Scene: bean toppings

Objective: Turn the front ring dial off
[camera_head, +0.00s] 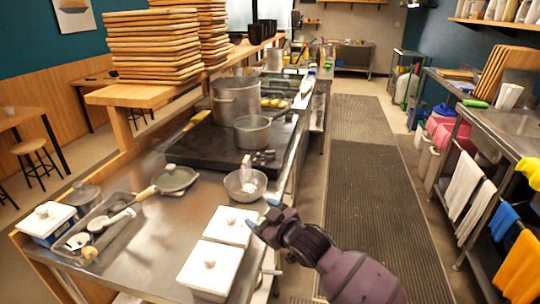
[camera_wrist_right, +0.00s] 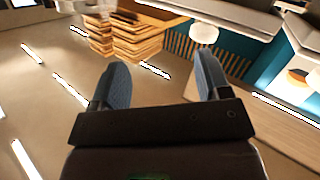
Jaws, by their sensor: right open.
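The black cooktop (camera_head: 190,150) sits on the steel counter. A large steel pot (camera_head: 236,102) and a smaller saucepan (camera_head: 252,132) stand on it. Small dark shapes (camera_head: 263,156) show at the cooktop's near edge; I cannot tell whether they are dials. The front ring dial is not clearly visible, nor is its setting. My right gripper (camera_head: 262,215) is open and empty beside the white lidded containers, nearer than the cooktop. In the right wrist view its two blue fingertips (camera_wrist_right: 161,72) are spread apart with nothing between them. My left gripper is out of view.
A lidded pan (camera_head: 175,178) and a utensil tray (camera_head: 120,228) lie left. Stacked wooden boards (camera_head: 150,48) stand on the shelf. The aisle mat (camera_head: 375,185) is clear.

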